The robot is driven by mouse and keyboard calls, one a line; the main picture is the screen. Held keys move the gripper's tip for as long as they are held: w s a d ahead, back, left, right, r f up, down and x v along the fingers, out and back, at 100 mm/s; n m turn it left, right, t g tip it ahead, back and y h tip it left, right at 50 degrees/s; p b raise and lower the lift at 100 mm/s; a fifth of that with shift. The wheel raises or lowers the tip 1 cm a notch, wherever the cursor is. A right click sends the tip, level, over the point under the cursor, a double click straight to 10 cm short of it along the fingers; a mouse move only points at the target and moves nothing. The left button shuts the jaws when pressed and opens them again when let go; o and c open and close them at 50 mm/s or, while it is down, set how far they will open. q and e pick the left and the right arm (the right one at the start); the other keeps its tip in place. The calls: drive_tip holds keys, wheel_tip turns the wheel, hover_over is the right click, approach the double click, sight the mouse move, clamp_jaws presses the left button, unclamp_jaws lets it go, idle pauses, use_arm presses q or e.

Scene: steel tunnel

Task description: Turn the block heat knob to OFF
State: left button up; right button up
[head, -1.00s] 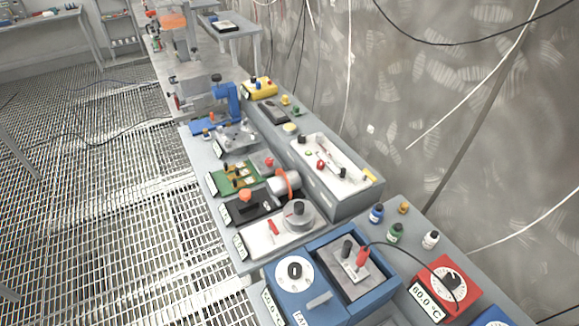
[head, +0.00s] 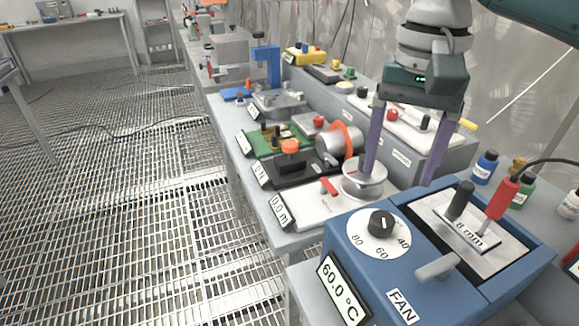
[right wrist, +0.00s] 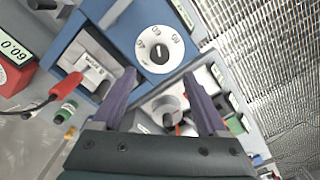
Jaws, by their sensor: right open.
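A black knob (head: 381,223) on a white round dial marked 40, 60 and 80 sits on the blue heater box (head: 340,238), whose display reads 60.0 °C. No OFF mark is readable, and I cannot tell whether this is the block heat knob. In the right wrist view the knob (right wrist: 159,52) shows just beyond the fingertips. My right gripper (head: 400,178) is open and empty, with its purple fingers pointing down behind the knob, apart from it. A metal block (head: 470,235) marked 8 mm lies in the box's recess. My left gripper is not in view.
A red probe (head: 502,197) and a dark plug (head: 460,202) stand on the metal block. A red box (right wrist: 16,76) is partly visible in the right wrist view. Small bottles (head: 485,166) stand at right.

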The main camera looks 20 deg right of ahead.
sight(383, 218)
wheel_tip(383, 218, down, 10)
drive_tip(key=shift+r+b, duration=0.1)
drive_tip(key=shift+b, duration=0.5)
clamp_jaws()
idle(0.4)
